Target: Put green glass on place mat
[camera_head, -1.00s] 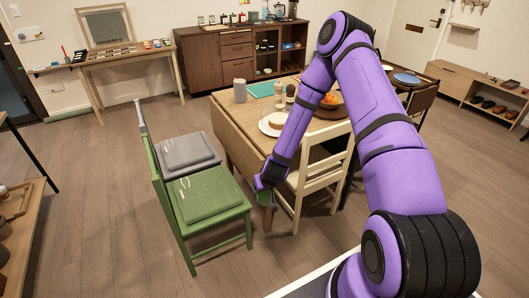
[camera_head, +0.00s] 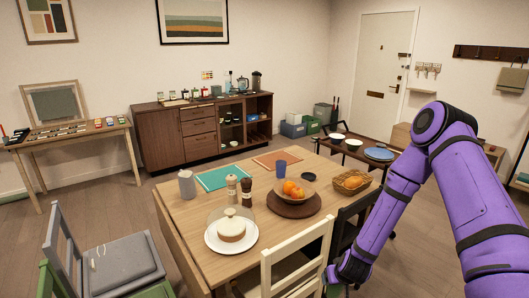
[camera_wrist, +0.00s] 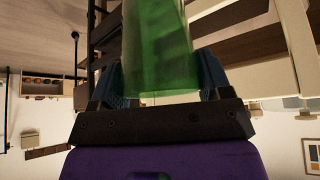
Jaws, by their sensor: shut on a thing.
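My gripper (camera_wrist: 162,78) is shut on the green glass (camera_wrist: 160,40), a translucent green tumbler that shows between the two blue fingers in the wrist view. In the head view my gripper (camera_head: 347,273) is low at the bottom edge, in front of the table beside the chairs. I cannot make out the glass there. A teal place mat (camera_head: 222,178) lies at the far left of the table (camera_head: 185,225). An orange-brown place mat (camera_head: 274,159) lies at the far edge, to its right.
A cake on a white plate (camera_head: 213,240), two mills (camera_head: 231,188), a fruit bowl (camera_head: 293,197) on a round brown mat, a blue cup (camera_head: 280,167), a grey canister (camera_head: 187,185) and a fruit basket (camera_head: 351,183) stand on the table. A cream chair (camera_head: 296,258) and dark chair (camera_head: 352,222) line its near side.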

